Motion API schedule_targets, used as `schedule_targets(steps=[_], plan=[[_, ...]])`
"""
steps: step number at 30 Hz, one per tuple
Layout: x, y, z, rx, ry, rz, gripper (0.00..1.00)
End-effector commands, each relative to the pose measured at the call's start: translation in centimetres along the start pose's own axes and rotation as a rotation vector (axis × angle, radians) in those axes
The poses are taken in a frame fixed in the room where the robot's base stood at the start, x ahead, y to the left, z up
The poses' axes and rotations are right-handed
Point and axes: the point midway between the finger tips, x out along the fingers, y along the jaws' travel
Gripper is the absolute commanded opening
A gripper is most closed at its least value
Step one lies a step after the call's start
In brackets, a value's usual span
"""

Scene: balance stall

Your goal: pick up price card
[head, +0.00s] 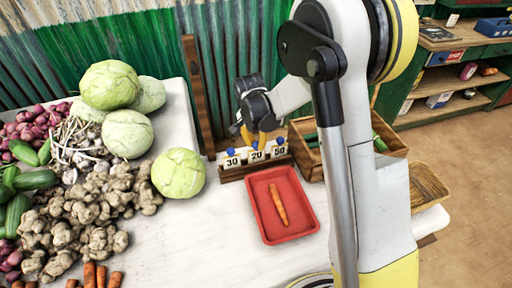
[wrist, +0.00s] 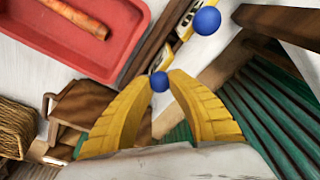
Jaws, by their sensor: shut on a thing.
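Three white price cards with blue ball knobs stand in a wooden rack (head: 254,168) in the head view: "30" (head: 232,161), "20" (head: 256,155) and "50" (head: 279,150). My gripper (head: 250,138) is directly over the middle card, "20", with its yellow fingers pointing down. In the wrist view my gripper (wrist: 163,77) is shut on a blue knob (wrist: 159,83), which shows between the fingertips. It appears to be the knob of the "20" card. Another blue knob (wrist: 207,20) stands free beside it. The fingers hide most of the held card.
A red tray (head: 263,229) with a carrot (head: 279,205) lies in front of the rack. A wooden crate (head: 390,143) and a basket (head: 428,187) are to the right. A cabbage (head: 178,173) and other vegetables are to the left. A wooden post (head: 196,95) rises behind.

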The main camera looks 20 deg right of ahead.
Motion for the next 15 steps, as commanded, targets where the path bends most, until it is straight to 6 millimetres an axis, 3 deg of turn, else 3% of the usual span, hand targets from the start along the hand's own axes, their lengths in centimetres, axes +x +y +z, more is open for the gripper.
schedule_targets(steps=[8, 15], plan=[[-4.4, 0.4, -0.7, 0.002, 0.000, 0.000, 0.00], [-7.5, 6.2, -1.0, 0.004, 0.000, 0.001, 0.00]])
